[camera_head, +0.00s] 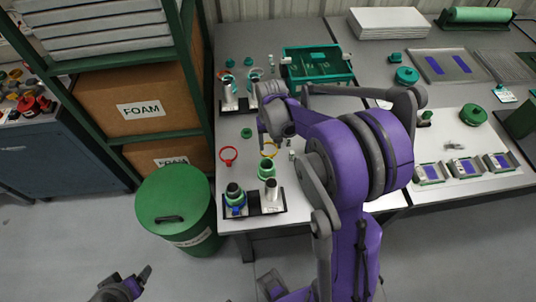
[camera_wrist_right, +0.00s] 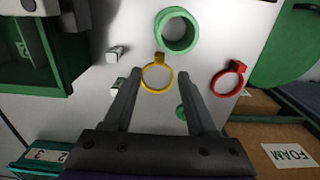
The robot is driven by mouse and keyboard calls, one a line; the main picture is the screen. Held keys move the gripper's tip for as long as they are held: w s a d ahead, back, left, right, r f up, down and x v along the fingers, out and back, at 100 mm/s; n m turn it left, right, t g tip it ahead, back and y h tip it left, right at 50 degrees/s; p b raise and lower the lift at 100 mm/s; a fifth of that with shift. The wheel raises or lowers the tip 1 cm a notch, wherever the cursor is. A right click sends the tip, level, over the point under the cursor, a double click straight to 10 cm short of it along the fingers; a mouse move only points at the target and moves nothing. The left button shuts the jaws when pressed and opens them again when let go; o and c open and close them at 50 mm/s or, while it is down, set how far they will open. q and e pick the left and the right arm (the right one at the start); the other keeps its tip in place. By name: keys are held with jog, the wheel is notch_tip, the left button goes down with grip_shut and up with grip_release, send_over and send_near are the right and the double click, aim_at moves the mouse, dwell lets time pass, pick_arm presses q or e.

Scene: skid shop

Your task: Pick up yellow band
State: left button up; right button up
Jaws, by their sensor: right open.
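The yellow band (camera_wrist_right: 144,76) is a thin ring with a small clasp, lying on the light worktop. In the head view the yellow band (camera_head: 268,154) is partly hidden below my right gripper (camera_head: 276,133). In the right wrist view my right gripper (camera_wrist_right: 157,79) is open and empty. Its fingers frame the band from either side; I cannot tell how high above it they are. My left gripper (camera_head: 133,279) is low at the bottom left of the head view, over the floor and far from the band; its jaw state is unclear.
A red band (camera_wrist_right: 218,82) and a green ring (camera_wrist_right: 178,50) are close to the yellow band. A black stand (camera_head: 270,207) with rollers stands at the front edge, and a green box (camera_head: 318,52) at the back. A green bin (camera_head: 172,188) is left of the table.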

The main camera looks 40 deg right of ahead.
aim_at(270, 156)
notch_tip(270, 156, down, 7)
jog(key=shift+f, duration=0.1)
grip_shut()
dwell(0.5)
